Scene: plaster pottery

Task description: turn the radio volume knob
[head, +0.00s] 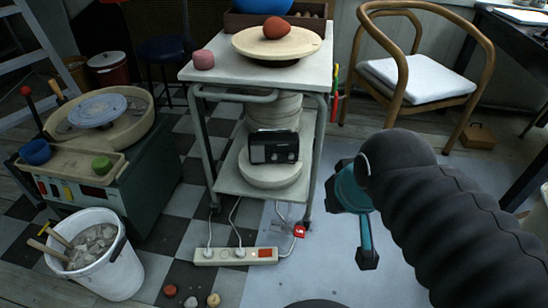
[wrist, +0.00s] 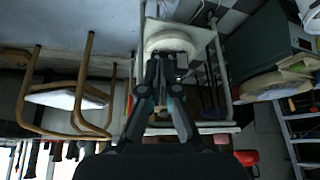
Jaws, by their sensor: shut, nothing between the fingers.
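The radio (head: 274,147) is a small dark box with a pale dial strip. It stands upright on the lower shelf of the grey trolley, in front of a stack of round plaster moulds, in the head view. Its knobs are too small to make out clearly. My gripper (head: 367,260) is teal and black, right of the trolley and lower than the radio in the picture, apart from it. In the wrist view the fingers of my gripper (wrist: 166,56) are together with nothing between them. That view is upside down, and the fingers cover most of the radio's area.
The grey trolley (head: 212,75) has legs and a side handle around the shelf. A power strip (head: 222,257) with cables lies on the floor before it. A bucket (head: 115,275) and a pottery wheel are at left, a wooden chair (head: 403,75) at right. The pale floor mat is mostly clear.

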